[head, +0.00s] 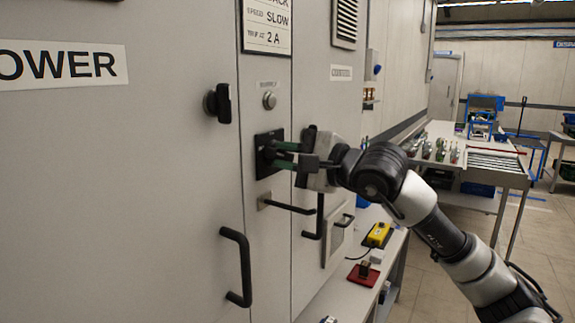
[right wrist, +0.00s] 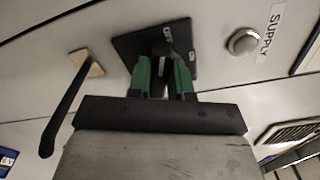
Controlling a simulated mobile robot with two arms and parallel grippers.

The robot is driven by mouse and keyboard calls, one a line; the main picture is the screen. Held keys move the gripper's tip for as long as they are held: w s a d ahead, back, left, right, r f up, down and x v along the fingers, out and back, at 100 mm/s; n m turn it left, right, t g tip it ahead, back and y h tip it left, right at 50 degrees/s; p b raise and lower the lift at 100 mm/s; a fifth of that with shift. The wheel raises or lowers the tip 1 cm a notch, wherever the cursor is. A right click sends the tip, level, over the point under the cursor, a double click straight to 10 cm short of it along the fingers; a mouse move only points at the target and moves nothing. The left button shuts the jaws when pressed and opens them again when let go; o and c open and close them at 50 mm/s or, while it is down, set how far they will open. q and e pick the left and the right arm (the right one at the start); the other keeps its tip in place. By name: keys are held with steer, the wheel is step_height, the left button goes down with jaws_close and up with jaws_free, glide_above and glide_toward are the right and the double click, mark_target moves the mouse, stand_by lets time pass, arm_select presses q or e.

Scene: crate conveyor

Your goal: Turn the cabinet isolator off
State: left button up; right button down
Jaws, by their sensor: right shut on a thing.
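The cabinet isolator is a square black plate (head: 262,163) with a dark handle on the grey cabinet's narrow middle panel. My right gripper (head: 274,155) reaches it from the right, with its green fingers at the plate. In the right wrist view, the black plate (right wrist: 132,42) carries small white markings; one seems to read OFF. There my right gripper (right wrist: 162,70) has its fingers on both sides of the dark handle (right wrist: 162,50) and is shut on it. The fingers hide much of the handle, so I cannot tell its exact angle. My left gripper is not in view.
A round metal button (head: 269,100) sits above the plate; its label reads SUPPLY in the wrist view. A black lever (head: 290,207) projects just below the plate. Black door handles (head: 238,267) and a black knob (head: 222,102) stick out nearby. A bench with a yellow device (head: 378,234) stands right.

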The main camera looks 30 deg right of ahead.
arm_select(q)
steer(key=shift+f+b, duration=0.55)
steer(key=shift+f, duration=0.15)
arm_select(e)
steer(key=shift+f+n, duration=0.15)
steer(key=shift+n, duration=1.75)
steer(key=c, duration=1)
jaws_free()
arm_select(q)
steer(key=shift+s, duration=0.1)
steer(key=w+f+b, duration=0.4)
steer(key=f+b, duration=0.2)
steer(key=b, duration=0.2)
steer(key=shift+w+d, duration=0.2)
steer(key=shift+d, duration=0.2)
arm_select(e)
steer(key=shift+v, duration=5.45)
